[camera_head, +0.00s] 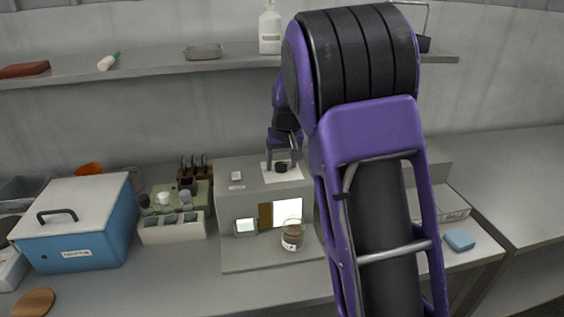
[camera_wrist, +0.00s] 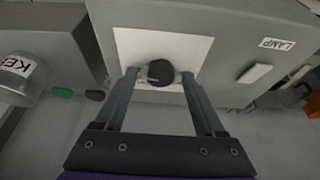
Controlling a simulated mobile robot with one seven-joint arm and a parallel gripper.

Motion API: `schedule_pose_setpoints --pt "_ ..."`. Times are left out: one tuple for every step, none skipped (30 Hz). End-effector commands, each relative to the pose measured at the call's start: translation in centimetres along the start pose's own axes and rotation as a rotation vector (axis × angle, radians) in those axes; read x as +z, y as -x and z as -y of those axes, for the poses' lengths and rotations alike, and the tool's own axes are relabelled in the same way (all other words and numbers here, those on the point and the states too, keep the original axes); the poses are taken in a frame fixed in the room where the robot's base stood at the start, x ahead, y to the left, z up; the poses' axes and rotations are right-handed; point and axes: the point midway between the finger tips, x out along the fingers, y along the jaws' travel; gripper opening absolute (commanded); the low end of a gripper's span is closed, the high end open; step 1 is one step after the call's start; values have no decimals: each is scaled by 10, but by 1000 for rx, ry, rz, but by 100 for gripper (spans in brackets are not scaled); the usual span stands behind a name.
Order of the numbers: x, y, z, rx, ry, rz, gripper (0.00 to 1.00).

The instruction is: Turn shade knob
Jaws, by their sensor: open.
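The shade knob is a small round black knob (camera_wrist: 160,72) on a white square plate (camera_wrist: 125,42) on top of the grey box. In the head view the knob (camera_head: 281,168) sits on the box's top, right below my gripper. My gripper (camera_wrist: 159,76) is open, with one finger on each side of the knob. I cannot tell whether the fingers touch it. The grey box (camera_head: 236,204) has a brown panel (camera_head: 265,216) and a bright white panel (camera_head: 288,212) on its front.
A white switch (camera_wrist: 255,73) lies near a "LAMP" label (camera_wrist: 277,44). A beaker of brown liquid (camera_head: 292,238) stands before the bright panel. A blue box (camera_head: 75,240) and a vial rack (camera_head: 172,232) are at left. A shelf (camera_head: 150,67) runs along the wall above.

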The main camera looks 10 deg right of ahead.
Motion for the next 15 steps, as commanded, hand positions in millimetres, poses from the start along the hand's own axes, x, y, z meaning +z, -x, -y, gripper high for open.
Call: schedule_pose_setpoints --pt "0 0 0 0 0 0 72" --pt "0 0 0 0 0 0 72" --pt "0 0 0 0 0 0 72" --pt "0 0 0 0 0 0 68" --pt "0 0 0 0 0 0 63" --pt "0 0 0 0 0 0 55" --pt "0 0 0 0 0 0 50" --pt "0 0 0 0 0 0 45" --pt "0 0 0 0 1 0 37" --pt "0 0 0 0 1 0 32" --pt "0 0 0 0 1 0 27" --pt "0 0 0 0 1 0 19" --pt "0 0 0 0 1 0 14" --pt "0 0 0 0 1 0 9" --pt "0 0 0 0 1 0 1"
